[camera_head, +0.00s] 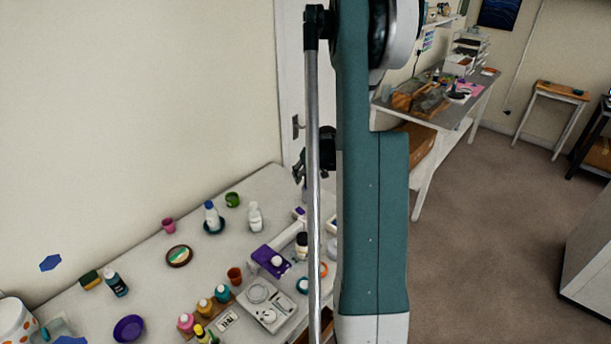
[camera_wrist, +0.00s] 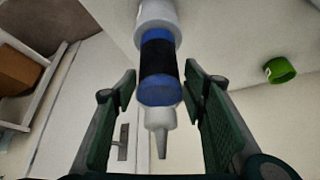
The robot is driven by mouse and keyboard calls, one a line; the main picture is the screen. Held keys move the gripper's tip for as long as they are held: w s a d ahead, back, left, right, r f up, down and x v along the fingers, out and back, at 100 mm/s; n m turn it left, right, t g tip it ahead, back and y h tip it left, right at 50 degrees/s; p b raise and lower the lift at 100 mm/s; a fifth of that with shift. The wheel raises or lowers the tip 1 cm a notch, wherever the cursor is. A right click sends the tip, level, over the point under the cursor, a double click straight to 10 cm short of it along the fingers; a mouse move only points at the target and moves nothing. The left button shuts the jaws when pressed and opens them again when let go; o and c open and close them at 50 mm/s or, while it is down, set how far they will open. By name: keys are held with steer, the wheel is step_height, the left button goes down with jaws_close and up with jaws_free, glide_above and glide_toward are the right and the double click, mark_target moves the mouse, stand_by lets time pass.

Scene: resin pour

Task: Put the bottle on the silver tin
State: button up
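The bottle (camera_wrist: 160,60) has a white body, a blue-and-black band and a narrow white nozzle. In the wrist view it is between the two green finger pads of my gripper (camera_wrist: 160,72). Thin gaps show on both sides of it, so the fingers look open around it, apart from it. Its base runs out of that frame, so I cannot tell what it rests on. In the head view my gripper (camera_head: 302,172) is small and dark, beside my arm, and I cannot make out this bottle there. I cannot single out a silver tin; my arm hides part of the table.
A green cup (camera_wrist: 280,69) is right of the bottle in the wrist view. In the head view, a white bottle (camera_head: 255,217), a blue-capped bottle (camera_head: 211,214), a pink cup (camera_head: 168,225) and several paint bottles crowd the white table (camera_head: 95,320). A purple bowl (camera_head: 128,328) is near.

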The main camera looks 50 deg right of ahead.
steer(key=shift+r, duration=0.25)
steer(key=v, duration=1.2)
stand_by(0.6)
steer(key=shift+a, duration=0.1)
stand_by(0.7)
steer(key=a+r+n, duration=0.1)
steer(key=a+r, duration=0.3)
steer(key=a, duration=0.7)
steer(key=s+a+r, duration=0.1)
steer(key=a+r, duration=0.4)
steer(key=a, duration=0.7)
steer(key=a+r+n, duration=0.1)
steer(key=a+r, duration=0.3)
steer(key=a, duration=0.7)
steer(key=s+a+n+y, duration=0.1)
steer(key=s+a, duration=0.7)
steer(key=a, duration=0.3)
steer(key=s+a+n+t+y, duration=0.1)
steer(key=s+a, duration=0.8)
steer(key=a, duration=0.3)
steer(key=shift+s+a+r+n+t, duration=0.2)
steer(key=shift+s+r+n+t, duration=0.1)
steer(key=shift+r+n, duration=0.1)
